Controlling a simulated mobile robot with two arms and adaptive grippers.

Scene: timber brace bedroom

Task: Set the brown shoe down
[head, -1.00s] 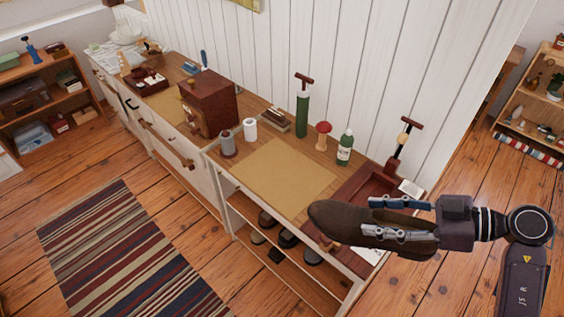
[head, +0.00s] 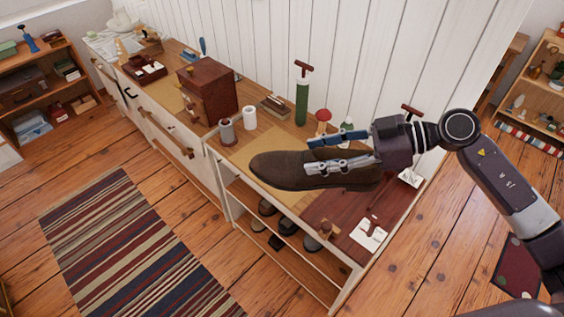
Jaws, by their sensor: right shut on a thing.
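The brown shoe (head: 275,168) is in my right gripper (head: 335,153), whose two fingers are shut on it near the heel end. The shoe is roughly level, toe to the left, over the cabinet top (head: 240,150) and partly in front of the tan mat (head: 250,153). I cannot tell whether its sole touches the mat. The shoe and gripper hide much of the mat and part of the green bottle (head: 347,127). My left gripper is not in view.
A dark red wooden board or tray (head: 345,215) with white cards lies at the cabinet's right end. A wooden box (head: 208,90), two small cylinders, a tall green pump (head: 302,95) and a red-topped item (head: 323,116) stand around the mat. Other shoes (head: 287,225) sit on the shelf below.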

